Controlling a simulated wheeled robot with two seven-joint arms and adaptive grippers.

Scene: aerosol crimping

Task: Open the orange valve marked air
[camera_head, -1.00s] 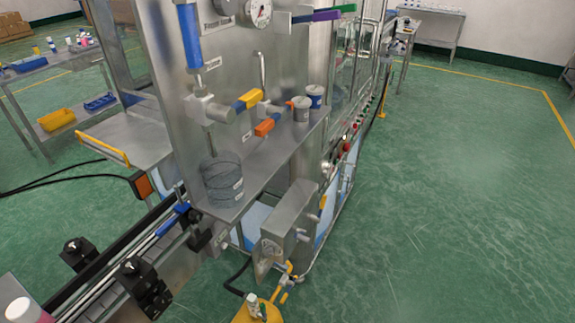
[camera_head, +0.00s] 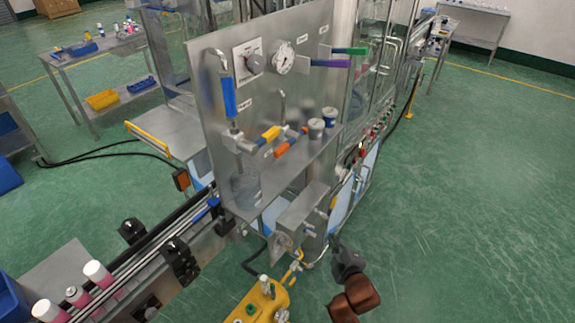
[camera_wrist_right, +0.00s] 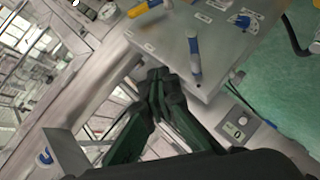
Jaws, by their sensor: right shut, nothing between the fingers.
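In the head view an orange valve handle (camera_head: 286,147) sits low on the upright steel panel, beside a yellow-and-blue handle (camera_head: 269,135). A small metal box (camera_head: 300,208) below the shelf carries small yellow-orange levers (camera_head: 333,202). The labels are too small to read, so I cannot tell which is marked air. My right gripper (camera_head: 335,241) is low, to the right of and below this box, apart from the orange handle. In the right wrist view its fingers (camera_wrist_right: 157,76) are shut and empty, near a grey metal surface with a blue lever (camera_wrist_right: 194,55) and a yellow lever (camera_wrist_right: 143,7). My left gripper is out of view.
The panel also bears a gauge (camera_head: 284,58), a blue upright handle (camera_head: 229,97) and green and purple levers. Two small cans stand on its shelf. A conveyor (camera_head: 150,250) runs at lower left, and a yellow tank (camera_head: 262,300) stands below. The green floor at right is clear.

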